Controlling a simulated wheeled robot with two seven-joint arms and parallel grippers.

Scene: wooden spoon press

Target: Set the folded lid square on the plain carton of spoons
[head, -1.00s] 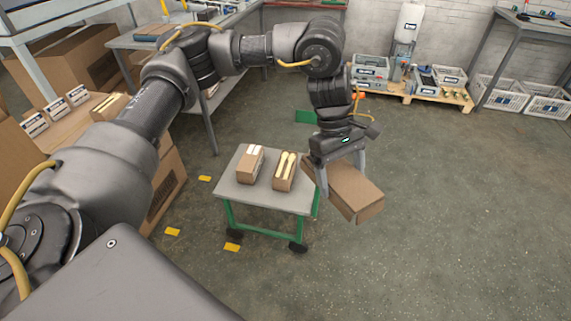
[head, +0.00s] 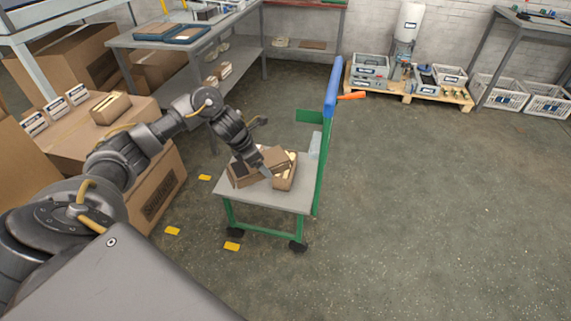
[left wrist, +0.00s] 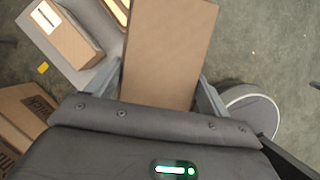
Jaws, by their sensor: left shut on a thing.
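My left gripper (head: 254,169) is shut on the folded cardboard lid (head: 273,156), over the cart. In the left wrist view the plain brown lid (left wrist: 168,55) sits between the two fingers. The plain carton of spoons (head: 286,181) stands on the cart, partly hidden by the lid and gripper. Its edge with pale spoons (left wrist: 119,12) shows beside the lid in the left wrist view. I cannot tell whether the lid touches it. A second carton with a white label (left wrist: 70,32) stands to its left. My right gripper is not in view.
The grey cart top (head: 268,200) has bare room at its front. The cart's green frame has a blue handle (head: 331,90) on the right. Large cardboard boxes (head: 155,185) stand to the left. The floor on the right is open.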

